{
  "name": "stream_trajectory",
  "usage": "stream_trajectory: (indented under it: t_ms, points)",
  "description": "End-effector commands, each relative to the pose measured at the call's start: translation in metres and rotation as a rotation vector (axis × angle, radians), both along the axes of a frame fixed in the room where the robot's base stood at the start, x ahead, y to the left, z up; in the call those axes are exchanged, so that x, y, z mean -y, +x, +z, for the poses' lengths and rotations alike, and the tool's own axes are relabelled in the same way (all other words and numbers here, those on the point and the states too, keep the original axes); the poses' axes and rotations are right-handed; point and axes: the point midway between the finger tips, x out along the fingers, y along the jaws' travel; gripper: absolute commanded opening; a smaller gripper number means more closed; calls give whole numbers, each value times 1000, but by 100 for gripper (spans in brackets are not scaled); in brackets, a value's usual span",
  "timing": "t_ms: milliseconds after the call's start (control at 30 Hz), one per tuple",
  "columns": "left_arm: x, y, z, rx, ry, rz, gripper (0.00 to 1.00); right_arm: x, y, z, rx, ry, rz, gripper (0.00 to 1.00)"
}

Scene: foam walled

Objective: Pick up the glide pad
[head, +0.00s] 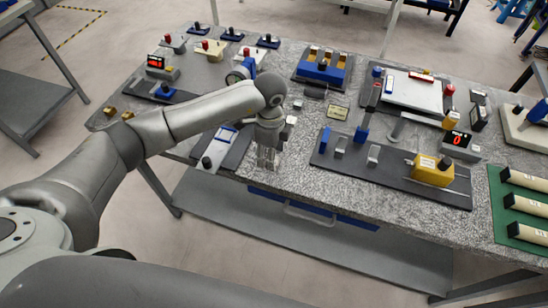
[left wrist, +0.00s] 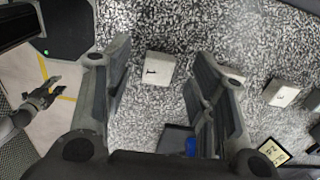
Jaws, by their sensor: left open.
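My left gripper (head: 267,160) hangs above the front edge of the bench in the head view, fingers pointing down. In the left wrist view its two fingers (left wrist: 158,85) are wide apart with nothing held between them. A small white block with a dark mark (left wrist: 160,67) lies on the speckled bench top, seen in the gap between the fingers and apart from them. It may be the glide pad, but I cannot tell for sure. A similar white block (left wrist: 281,92) lies farther right. My right gripper (left wrist: 42,97) shows at the left of the wrist view, its fingers apart.
A dark fixture board with a yellow block (head: 433,170) lies right of my left gripper. A grey plate with blue parts (head: 222,147) lies to its left. A blue rack (head: 323,68) stands behind. Bare bench top shows between the boards. A blue drawer (head: 310,211) is below the edge.

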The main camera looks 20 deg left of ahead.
Motion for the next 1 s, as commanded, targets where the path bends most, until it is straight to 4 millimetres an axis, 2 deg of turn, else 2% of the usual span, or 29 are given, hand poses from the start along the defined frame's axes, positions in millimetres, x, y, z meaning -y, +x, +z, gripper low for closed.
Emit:
stream_trajectory:
  t_ms: [167, 400, 733, 1000]
  points:
    - [1, -1, -17, -1, -1, 0, 52, -1, 0, 6, 0, 1, 0, 40]
    - [1, 0, -20, 1, -2, -1, 52, -1, 0, 5, 0, 1, 0, 40]
    - [1, 0, -19, 0, -1, -1, 10, -1, 0, 5, -1, 1, 1, 40]
    - [1, 0, -19, 1, -1, -1, 10, 0, -1, 5, -1, 1, 1, 40]
